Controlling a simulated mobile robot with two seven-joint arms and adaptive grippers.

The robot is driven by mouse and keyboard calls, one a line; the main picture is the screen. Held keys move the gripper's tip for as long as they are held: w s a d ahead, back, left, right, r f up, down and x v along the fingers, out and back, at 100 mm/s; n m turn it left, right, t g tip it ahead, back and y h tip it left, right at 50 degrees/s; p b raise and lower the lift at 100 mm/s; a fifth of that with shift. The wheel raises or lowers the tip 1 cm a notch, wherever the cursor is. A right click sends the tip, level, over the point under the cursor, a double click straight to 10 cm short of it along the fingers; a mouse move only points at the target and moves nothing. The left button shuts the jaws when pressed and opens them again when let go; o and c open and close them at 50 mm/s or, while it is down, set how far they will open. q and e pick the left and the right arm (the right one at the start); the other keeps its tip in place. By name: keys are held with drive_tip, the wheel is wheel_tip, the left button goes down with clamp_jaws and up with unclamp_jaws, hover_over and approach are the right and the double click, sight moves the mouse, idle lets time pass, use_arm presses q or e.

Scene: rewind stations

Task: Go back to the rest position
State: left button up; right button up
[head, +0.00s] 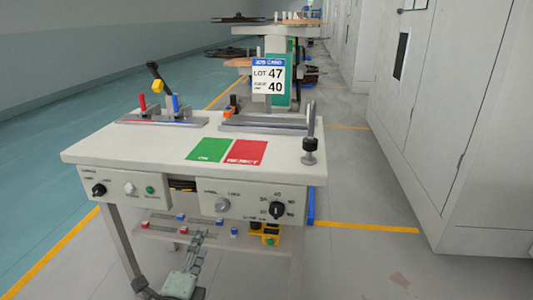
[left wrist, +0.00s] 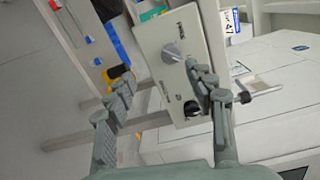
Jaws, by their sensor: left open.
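My left gripper (head: 193,250) is low in the head view, below the front control panels of the white workstation table (head: 130,143) and in front of its lower shelf. It is open, and nothing shows between its grey fingers in the left wrist view (left wrist: 160,88). Beyond those fingers, the left wrist view shows a control panel (left wrist: 172,75) with a silver knob and a dark knob. How far the fingers are from the panel is hard to tell. My right gripper is in neither view.
The tabletop holds a green OK mat (head: 206,149), a red REJECT mat (head: 246,152), an upright post (head: 309,140) and a lot sign (head: 268,77). The lower shelf (head: 160,228) carries several small coloured parts. Grey cabinets (head: 480,130) stand right; floor between is open.

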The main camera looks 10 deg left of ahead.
use_arm(q)
drive_tip(key=s+a+f+n+g+y, duration=0.4)
drive_tip(key=s+a+f+n+g, duration=0.3)
drive_tip(key=f+n, duration=0.4)
drive_tip(key=s+d+f+n+g+h, duration=0.1)
drive_tip(key=s+f+n+g+h, duration=0.2)
drive_tip(key=s+f+n+g, duration=0.4)
drive_tip(key=s+f, duration=0.6)
drive_tip(key=s, duration=0.3)
drive_tip(key=shift+s+d+f, duration=0.25)
drive_tip(key=shift+s+f, duration=0.05)
drive_tip(key=shift+f, duration=0.1)
